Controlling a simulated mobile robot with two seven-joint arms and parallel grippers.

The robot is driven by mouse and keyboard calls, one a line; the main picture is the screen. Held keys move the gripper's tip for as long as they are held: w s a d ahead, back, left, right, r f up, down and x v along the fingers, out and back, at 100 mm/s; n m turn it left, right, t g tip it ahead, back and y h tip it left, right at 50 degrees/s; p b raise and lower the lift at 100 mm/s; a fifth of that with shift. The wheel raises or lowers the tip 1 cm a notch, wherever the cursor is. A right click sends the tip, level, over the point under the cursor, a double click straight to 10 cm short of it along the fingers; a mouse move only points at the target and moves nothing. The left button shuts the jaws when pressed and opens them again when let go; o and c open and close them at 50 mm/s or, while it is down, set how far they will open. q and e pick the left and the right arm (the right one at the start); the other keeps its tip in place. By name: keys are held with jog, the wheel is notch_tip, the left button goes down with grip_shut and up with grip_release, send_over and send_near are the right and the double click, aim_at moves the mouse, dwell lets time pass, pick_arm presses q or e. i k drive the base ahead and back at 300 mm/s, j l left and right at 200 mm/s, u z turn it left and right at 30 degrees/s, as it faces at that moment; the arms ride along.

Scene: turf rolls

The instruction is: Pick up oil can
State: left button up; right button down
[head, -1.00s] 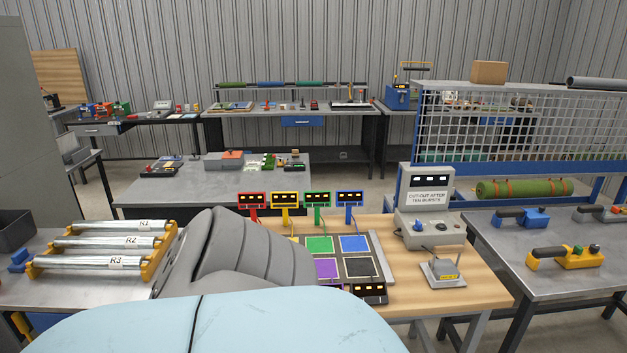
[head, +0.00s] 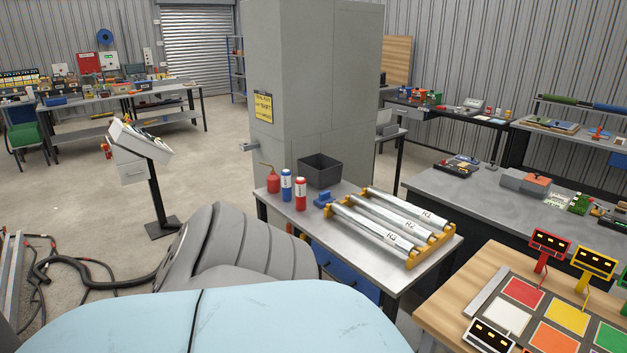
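A small red oil can (head: 273,183) with a thin spout pointing up stands upright at the far left corner of a grey metal table (head: 352,248). A blue bottle (head: 286,187) with a white band stands just to its right, and a red bottle (head: 300,196) with a white band stands right of that. Nothing hides the oil can. Neither of my grippers is in the head view; only pale blue and grey parts of my own body show at the bottom.
The same table holds a black open bin (head: 320,171), a small blue object (head: 323,200) and a roller frame (head: 396,226). A wooden table (head: 440,301) with coloured squares is at the lower right. A grey column (head: 312,95) stands behind. Dark hoses (head: 72,261) lie on the floor at left.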

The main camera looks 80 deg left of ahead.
aim_at(273, 180)
jog(key=u, duration=5.55)
jog(key=i+l+z, duration=0.25)
jog(key=l+z, duration=0.2)
jog(key=i+l+z, duration=0.65)
jog(key=z, duration=0.2)
